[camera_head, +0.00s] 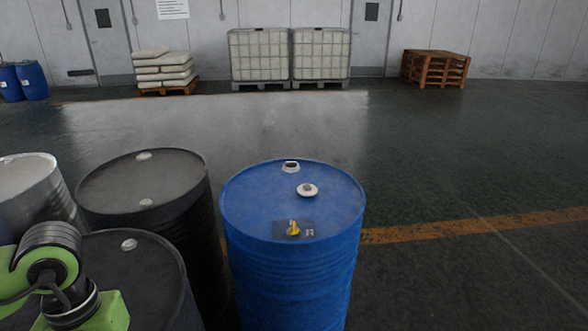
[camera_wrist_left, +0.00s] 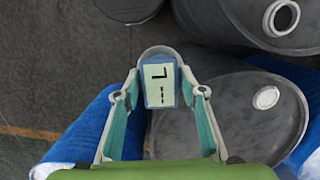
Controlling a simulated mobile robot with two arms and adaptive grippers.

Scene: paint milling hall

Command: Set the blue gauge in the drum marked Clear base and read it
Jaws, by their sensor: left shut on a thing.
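My left gripper (camera_wrist_left: 160,92) is shut on the blue gauge, with its two fingers on either side of it. The blue gauge (camera_wrist_left: 158,103) has a pale display with dark marks turned sideways; they look like one character and dashes. In the head view a blue drum (camera_head: 290,270) stands upright in the middle. Its top has an open bung hole (camera_head: 291,167) at the far edge, and a white cap (camera_head: 307,190) lies apart from it. A yellow piece (camera_head: 293,228) sits on a dark patch near the front rim. I can read no Clear base marking. My right gripper is out of view.
Black drums (camera_head: 143,185) and a pale metal drum (camera_head: 35,190) stand left of the blue drum. Closed-looking white caps show on the black drums. White tanks (camera_head: 290,55), sacks (camera_head: 163,68) and pallets (camera_head: 435,67) stand by the far wall. The floor to the right is clear.

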